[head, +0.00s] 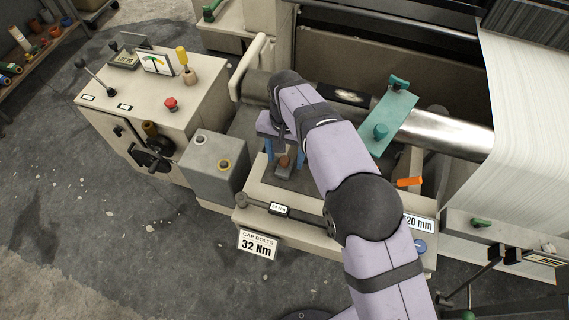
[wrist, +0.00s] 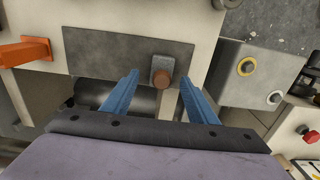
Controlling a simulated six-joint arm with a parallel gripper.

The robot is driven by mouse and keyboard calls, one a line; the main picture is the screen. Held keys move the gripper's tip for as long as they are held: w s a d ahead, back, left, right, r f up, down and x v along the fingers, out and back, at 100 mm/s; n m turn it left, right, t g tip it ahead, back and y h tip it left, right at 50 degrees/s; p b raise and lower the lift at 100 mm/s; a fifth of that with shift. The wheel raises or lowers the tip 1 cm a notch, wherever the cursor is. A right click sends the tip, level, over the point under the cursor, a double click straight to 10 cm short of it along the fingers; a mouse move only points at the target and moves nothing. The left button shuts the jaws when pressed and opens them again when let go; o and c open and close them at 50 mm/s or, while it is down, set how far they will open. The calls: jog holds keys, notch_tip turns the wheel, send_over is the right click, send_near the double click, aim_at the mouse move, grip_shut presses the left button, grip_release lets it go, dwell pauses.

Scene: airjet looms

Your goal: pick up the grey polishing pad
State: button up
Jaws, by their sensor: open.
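A small grey block with a brown top, which looks like the grey polishing pad (wrist: 154,65), sits on a flat dark grey plate (wrist: 100,50) in the wrist view. In the head view the pad (head: 284,162) shows below my gripper, partly hidden by it. My gripper (wrist: 159,78) is open, with its blue fingers on either side of the pad in the wrist picture. I see gaps between the pad and both fingers, and cannot tell the height between them. In the head view my gripper (head: 285,153) points down over the plate, and my arm hides its right part.
A grey box with two round caps (head: 216,165) stands left of the plate. An orange handle (head: 408,182) and a teal bracket (head: 388,120) on a metal roller are to the right. A torque wrench (head: 280,209) lies along the front ledge.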

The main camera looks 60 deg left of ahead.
aim_at(284, 159)
jog(key=shift+s+f+p, duration=0.15)
jog(key=shift+f+p, duration=0.55)
jog(key=shift+f, duration=1.15)
jog(key=c, duration=1.3)
jog(key=shift+o, duration=0.2)
notch_tip(284, 159, up, 10)
jog(key=b, duration=0.3)
